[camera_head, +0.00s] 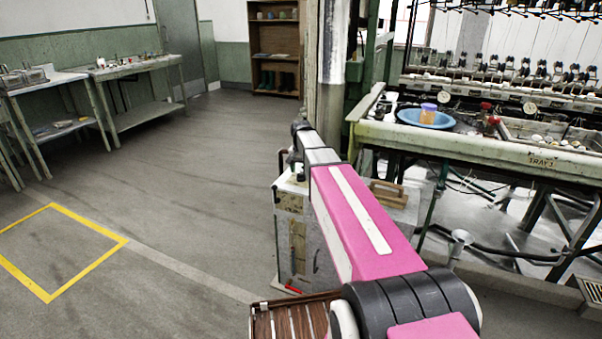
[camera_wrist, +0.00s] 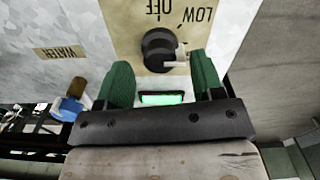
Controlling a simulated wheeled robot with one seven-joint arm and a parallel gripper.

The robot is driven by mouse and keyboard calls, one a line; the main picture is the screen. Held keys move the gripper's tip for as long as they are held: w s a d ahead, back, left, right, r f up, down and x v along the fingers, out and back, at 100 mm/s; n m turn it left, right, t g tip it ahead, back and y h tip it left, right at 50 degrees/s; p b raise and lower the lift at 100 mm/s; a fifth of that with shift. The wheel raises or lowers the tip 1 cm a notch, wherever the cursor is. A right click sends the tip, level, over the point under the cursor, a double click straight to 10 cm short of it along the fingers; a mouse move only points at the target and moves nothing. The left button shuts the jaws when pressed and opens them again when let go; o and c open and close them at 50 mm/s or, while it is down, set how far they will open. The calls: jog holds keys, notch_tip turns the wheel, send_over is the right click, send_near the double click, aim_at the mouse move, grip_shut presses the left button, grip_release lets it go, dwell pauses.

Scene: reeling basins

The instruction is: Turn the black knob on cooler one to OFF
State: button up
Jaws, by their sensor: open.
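The black knob (camera_wrist: 159,48) is on a tan label plate (camera_wrist: 120,20) in the wrist view. The words OFF and LOW are printed on the plate, upside down, above and to the upper right of the knob. A pale pointer or mark shows at the knob's right side. My gripper (camera_wrist: 161,80) is open, its two green fingers pointing at the panel, one on each side just below the knob. I cannot tell whether they touch it. In the head view a grey metal cabinet (camera_head: 291,238), apparently the cooler, stands under my pink arm, which hides much of it and the knob.
A WATER label (camera_wrist: 58,52) and a blue-handled tap (camera_wrist: 70,104) are left of the gripper. The reeling bench (camera_head: 450,145) with a blue basin (camera_head: 413,118) stands to the right. A slatted wooden item (camera_head: 290,320) lies below. Open floor (camera_head: 175,190) is at left.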

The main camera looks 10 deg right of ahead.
jog(key=shift+f, duration=0.75)
jog(key=shift+c, duration=0.2)
jog(key=c, duration=0.9)
